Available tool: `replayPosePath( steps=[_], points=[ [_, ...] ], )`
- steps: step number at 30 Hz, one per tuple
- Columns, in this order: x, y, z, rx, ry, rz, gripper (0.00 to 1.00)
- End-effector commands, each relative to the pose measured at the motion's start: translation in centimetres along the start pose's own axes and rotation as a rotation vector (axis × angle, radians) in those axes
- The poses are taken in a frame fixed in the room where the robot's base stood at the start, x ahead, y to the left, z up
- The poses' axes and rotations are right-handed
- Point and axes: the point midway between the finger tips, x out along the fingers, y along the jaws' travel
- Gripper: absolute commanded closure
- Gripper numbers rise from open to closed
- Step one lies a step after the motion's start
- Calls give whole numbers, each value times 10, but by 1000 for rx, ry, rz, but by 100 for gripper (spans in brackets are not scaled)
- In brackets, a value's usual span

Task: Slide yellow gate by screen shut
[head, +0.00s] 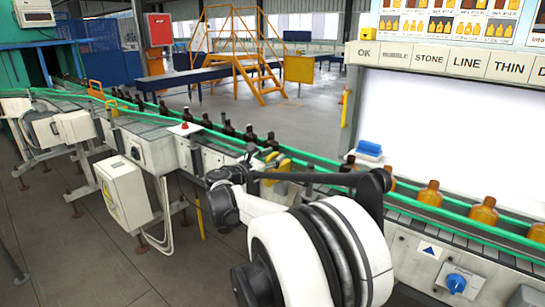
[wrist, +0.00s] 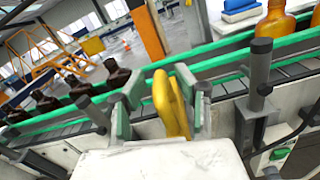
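The yellow gate by the screen (head: 282,163) is at the conveyor beside the left end of the white lit screen (head: 445,120). In the wrist view its upright yellow handle (wrist: 171,105) stands between my two fingers. My gripper (wrist: 158,100) is open around it. There is a gap between the left finger pad and the handle. The right pad is close against it or touching; I cannot tell which. In the head view my gripper (head: 262,163) partly hides the gate. How far the gate reaches across the belt is hidden.
Dark bottles (head: 228,127) line the belt to the left, and amber bottles (head: 430,194) stand on it before the screen. Green rails (wrist: 228,60) edge the belt. A dark post (wrist: 260,75) rises right of my fingers. A blue-and-white block (head: 368,150) lies behind the belt.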

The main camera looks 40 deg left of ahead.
Motion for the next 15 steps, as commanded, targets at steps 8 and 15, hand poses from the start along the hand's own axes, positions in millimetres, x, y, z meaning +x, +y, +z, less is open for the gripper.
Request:
replayPosePath(
  steps=[8, 15],
  points=[
    [0, 0, 0, 0, 0, 0, 91],
    [0, 0, 0, 0, 0, 0, 100]
  ],
)
